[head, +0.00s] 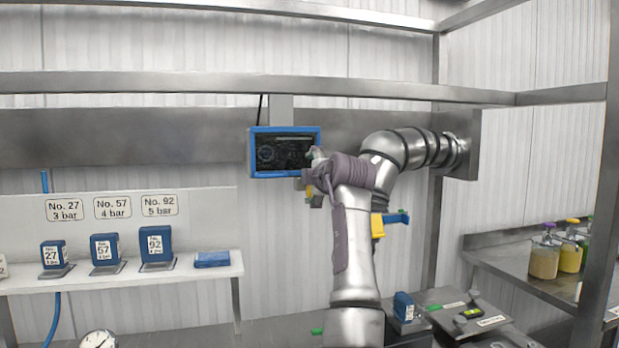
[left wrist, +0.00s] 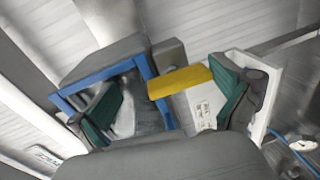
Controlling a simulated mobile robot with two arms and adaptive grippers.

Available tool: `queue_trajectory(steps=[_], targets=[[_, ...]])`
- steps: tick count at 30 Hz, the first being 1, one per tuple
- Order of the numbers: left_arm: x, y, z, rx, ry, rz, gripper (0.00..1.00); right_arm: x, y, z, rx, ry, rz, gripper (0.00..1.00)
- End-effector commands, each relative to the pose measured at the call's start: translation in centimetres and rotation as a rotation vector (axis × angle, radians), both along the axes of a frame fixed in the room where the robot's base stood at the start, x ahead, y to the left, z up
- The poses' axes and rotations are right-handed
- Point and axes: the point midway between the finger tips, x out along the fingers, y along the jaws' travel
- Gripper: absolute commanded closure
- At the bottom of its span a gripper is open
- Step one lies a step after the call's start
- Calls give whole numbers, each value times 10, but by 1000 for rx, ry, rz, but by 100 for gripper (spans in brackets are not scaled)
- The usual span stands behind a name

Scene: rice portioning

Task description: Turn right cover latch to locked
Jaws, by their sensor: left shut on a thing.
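My left gripper (head: 316,168) is in front of a blue-framed screen (head: 284,140) in the head view, partly hidden by a purple-sleeved arm. In the left wrist view my left gripper (left wrist: 172,98) has two dark green pads set wide apart. A yellow bar (left wrist: 180,81) lies between them, its right end close to the right pad. I take the gripper to be shut on this bar, though contact at the left pad is unclear. I cannot make out the right cover latch with certainty. A yellow block with a blue bar (head: 377,226) shows right of the sleeved arm. My right gripper is not in view.
Blue numbered boxes (head: 105,249) stand on a white shelf (head: 110,277) at left. Jars with yellow contents (head: 544,262) stand on a steel counter (head: 508,264) at right. A steel rail (head: 220,82) crosses above the screen. A small blue box (head: 403,306) sits low in the middle.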

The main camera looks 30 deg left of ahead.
Motion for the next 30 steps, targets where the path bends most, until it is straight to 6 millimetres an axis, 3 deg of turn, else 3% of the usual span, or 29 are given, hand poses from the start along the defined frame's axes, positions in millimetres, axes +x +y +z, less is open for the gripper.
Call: queue_trajectory(steps=[1, 30], targets=[[-3, -4, 12, 15, -19, -5, 12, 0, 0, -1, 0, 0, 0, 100], [-45, -57, 1, 5, -9, -8, 12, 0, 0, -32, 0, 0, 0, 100]])
